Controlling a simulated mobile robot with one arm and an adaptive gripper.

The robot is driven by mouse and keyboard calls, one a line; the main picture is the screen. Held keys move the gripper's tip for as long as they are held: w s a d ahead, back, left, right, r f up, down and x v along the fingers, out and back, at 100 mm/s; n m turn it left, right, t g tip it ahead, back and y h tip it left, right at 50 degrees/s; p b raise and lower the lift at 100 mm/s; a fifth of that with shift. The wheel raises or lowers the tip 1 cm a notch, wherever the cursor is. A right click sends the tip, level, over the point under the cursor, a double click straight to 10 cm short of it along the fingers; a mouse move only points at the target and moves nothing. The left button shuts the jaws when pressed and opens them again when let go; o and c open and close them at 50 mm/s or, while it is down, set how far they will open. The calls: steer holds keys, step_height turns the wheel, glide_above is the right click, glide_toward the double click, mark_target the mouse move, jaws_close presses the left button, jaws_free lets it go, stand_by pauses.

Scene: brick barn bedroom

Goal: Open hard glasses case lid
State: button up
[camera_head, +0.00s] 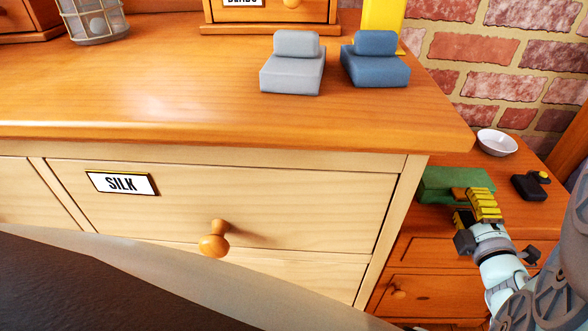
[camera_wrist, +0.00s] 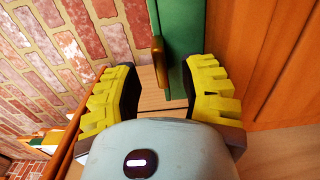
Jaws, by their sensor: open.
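The green glasses case (camera_head: 440,184) sits on the low wooden cabinet at the right in the head view, and it looks shut. A brown tab (camera_head: 457,193) shows on its near side, partly behind my fingers. My gripper (camera_head: 474,208), with yellow ridged fingers, is at the case's near right end. In the wrist view, the green case (camera_wrist: 178,35) runs down from the top edge, with the brown tab (camera_wrist: 160,62) on its left side. My open gripper (camera_wrist: 160,88) has its fingers on either side of the case's lower end. I cannot tell whether they touch it.
A white bowl (camera_head: 497,142) and a small black object with a yellow top (camera_head: 530,186) stand behind and right of the case. The taller dresser (camera_head: 300,140) rises at left, bearing grey and blue cushion-like blocks. A brick wall (camera_head: 490,60) is behind.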

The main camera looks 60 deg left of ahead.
mark_target(458, 183)
steer(key=shift+x, duration=1.4)
steer(key=shift+o, duration=0.4)
jaws_close()
